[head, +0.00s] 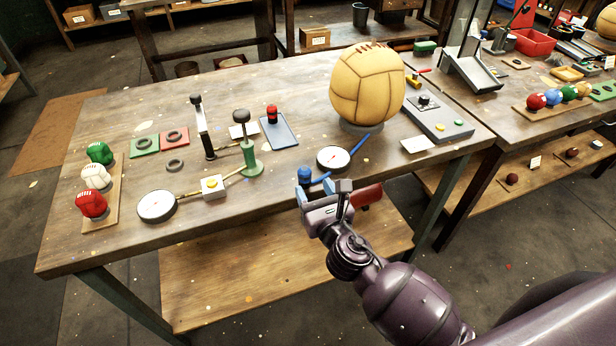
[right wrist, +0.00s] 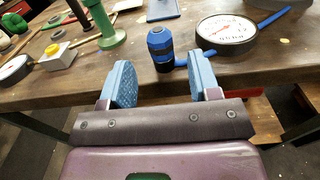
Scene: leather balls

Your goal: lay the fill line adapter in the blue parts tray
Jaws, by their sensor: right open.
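A blue and black cylindrical fitting (head: 305,175), which looks like the fill line adapter, stands upright near the front edge of the workbench. It also shows in the right wrist view (right wrist: 160,47), beyond and between the fingers. A flat blue-grey tray (head: 281,136), which looks like the blue parts tray, lies farther back on the bench. A red and black fitting (head: 272,114) stands at its far end. My right gripper (head: 327,190) is open and empty at the bench's front edge, its fingers short of the blue fitting. My left gripper is not in view.
A white-faced gauge (head: 333,158) with a blue hose (head: 359,144) lies right of the blue fitting. A green stand (head: 249,158) and a yellow-button box (head: 213,187) are to the left. A large tan ball (head: 367,85) stands behind the gauge.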

